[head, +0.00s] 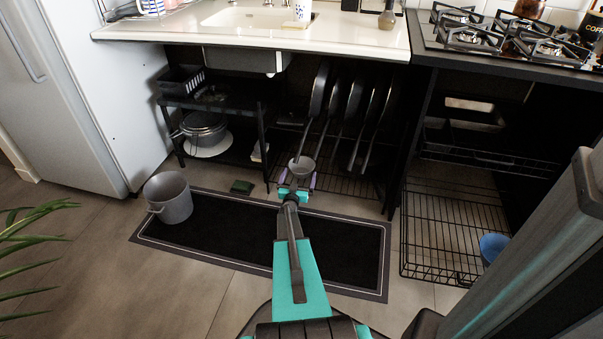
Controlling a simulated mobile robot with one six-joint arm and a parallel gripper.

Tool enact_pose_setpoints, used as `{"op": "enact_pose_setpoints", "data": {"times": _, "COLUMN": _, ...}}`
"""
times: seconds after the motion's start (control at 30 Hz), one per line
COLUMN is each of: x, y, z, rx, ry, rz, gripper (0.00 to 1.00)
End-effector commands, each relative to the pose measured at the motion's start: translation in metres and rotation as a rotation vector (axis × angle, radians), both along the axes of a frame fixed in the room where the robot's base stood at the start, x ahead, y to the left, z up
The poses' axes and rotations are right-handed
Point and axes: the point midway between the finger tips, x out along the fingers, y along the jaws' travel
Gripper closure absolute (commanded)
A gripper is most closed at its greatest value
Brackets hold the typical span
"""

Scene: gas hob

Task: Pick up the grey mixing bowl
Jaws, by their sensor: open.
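A small grey bowl (302,166), which looks like the mixing bowl, shows in the head view under the counter, at the front of the wire rack. My gripper (298,180) reaches forward to it over the far edge of the dark mat. Its jaws are open, with one purple-tipped finger to the left and one to the right of the bowl's lower part. The fingers hide part of the bowl. I cannot tell whether they touch it.
A grey bucket (169,198) stands on the mat (225,222) at left. A dark green item (242,186) lies near the mat. Pans (345,105) stand upright behind the bowl. A black shelf (235,150) holds a pot (204,126). A pulled-out wire basket (445,235) holds a blue cup (492,247).

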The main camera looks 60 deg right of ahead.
Motion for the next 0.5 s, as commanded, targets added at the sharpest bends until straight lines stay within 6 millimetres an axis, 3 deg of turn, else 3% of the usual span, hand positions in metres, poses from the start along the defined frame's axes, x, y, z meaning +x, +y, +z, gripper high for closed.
{"op": "enact_pose_setpoints", "data": {"times": 0.13, "x": 0.0048, "y": -0.0120, "z": -0.0006, "rx": 0.000, "ry": 0.000, "rz": 0.000, "gripper": 0.00}}
{"op": "enact_pose_setpoints", "data": {"times": 0.5, "x": 0.0048, "y": -0.0137, "z": 0.0005, "rx": 0.000, "ry": 0.000, "rz": 0.000, "gripper": 0.00}}
